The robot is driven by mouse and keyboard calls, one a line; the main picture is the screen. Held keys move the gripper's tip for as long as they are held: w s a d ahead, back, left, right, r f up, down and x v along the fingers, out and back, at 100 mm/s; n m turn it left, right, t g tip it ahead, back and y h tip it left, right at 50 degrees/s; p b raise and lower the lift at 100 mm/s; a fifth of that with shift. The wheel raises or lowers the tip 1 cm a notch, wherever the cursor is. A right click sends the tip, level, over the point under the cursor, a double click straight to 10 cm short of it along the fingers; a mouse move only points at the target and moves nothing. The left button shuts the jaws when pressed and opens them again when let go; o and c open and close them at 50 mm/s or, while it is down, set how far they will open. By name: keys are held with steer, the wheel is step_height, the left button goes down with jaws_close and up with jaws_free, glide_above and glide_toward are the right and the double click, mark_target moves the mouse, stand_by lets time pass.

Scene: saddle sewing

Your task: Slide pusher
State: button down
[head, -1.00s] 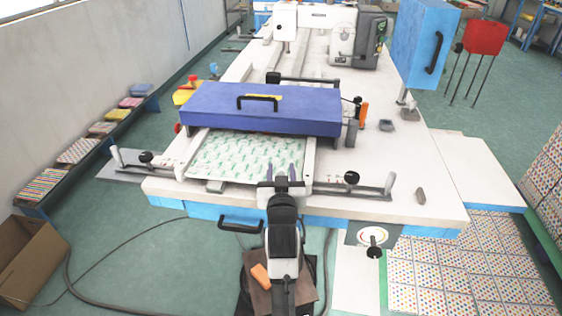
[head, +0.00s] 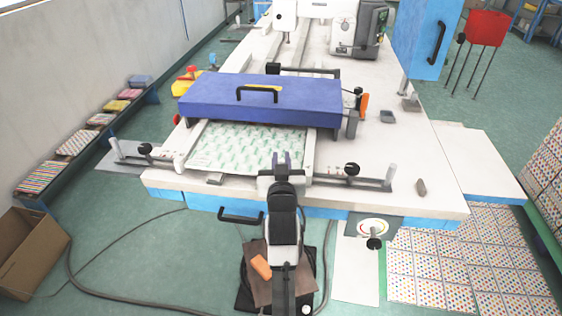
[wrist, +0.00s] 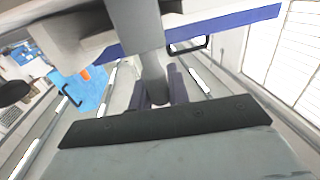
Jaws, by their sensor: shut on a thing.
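My gripper (head: 281,160) is at the front edge of the white machine table, over the right front corner of a green-patterned sheet (head: 235,147). In the wrist view its two purple fingers (wrist: 158,92) are closed around the lower end of a grey post (wrist: 151,65). I cannot tell for certain whether this post is part of the pusher. A rail with a white upright post and black knob (head: 352,169) lies to the right of my gripper. A similar left rail (head: 146,150) lies beyond the sheet. The post's contact point is partly hidden.
A blue-purple cover (head: 262,100) with a black handle spans the table behind the sheet. A small grey block (head: 421,187) lies at the table's right front. A cardboard box (head: 35,250) stands on the floor at left, near a dark cable.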

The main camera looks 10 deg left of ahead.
steer(key=w, duration=0.3)
steer(key=shift+w, duration=0.25)
steer(key=c, duration=1.3)
jaws_free()
steer(key=shift+s+d+b, duration=0.1)
steer(key=shift+s+b, duration=0.2)
steer(key=shift+s, duration=0.2)
steer(key=shift+s+d+b, duration=0.1)
steer(key=shift+s+d, duration=0.2)
steer(key=shift+s, duration=1.8)
steer(key=shift+s+d+b, duration=0.15)
steer(key=shift+s+d, duration=0.2)
steer(key=shift+s, duration=1.8)
steer(key=shift+s+d+b, duration=0.1)
steer(key=shift+s+d, duration=0.2)
steer(key=shift+s, duration=1.8)
